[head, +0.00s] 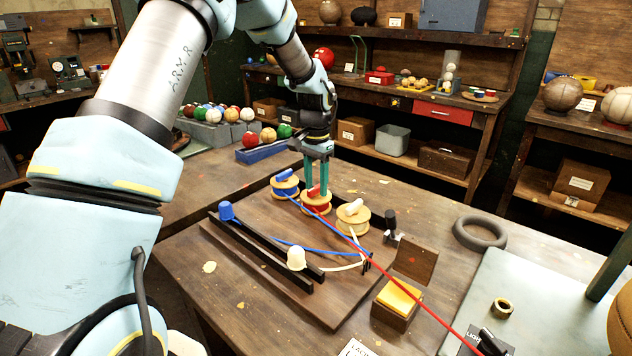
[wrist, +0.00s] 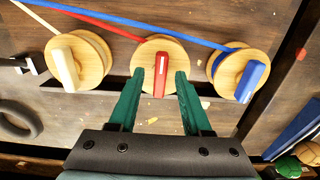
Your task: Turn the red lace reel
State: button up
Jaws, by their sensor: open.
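The red lace reel (head: 316,204) is a wooden spool with red lace and a red handle, standing between the blue and white reels on a wooden board (head: 335,300). In the wrist view the red reel (wrist: 158,57) is centred, its red handle (wrist: 160,75) pointing toward my gripper. My gripper (head: 318,188) points down over it with teal fingers; in the wrist view my gripper (wrist: 159,78) is open. One finger is on each side of the red handle, with gaps visible. Contact with the reel cannot be told.
The blue lace reel (head: 285,186) and white lace reel (head: 352,217) flank the red one closely. The red lace (head: 410,287) runs taut to the front right.

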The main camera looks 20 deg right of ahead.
grip_shut()
dwell(0.8)
jog(key=shift+m+p, duration=0.3)
jog(key=shift+m, duration=2.5)
grip_release()
jog(key=shift+r, duration=0.15)
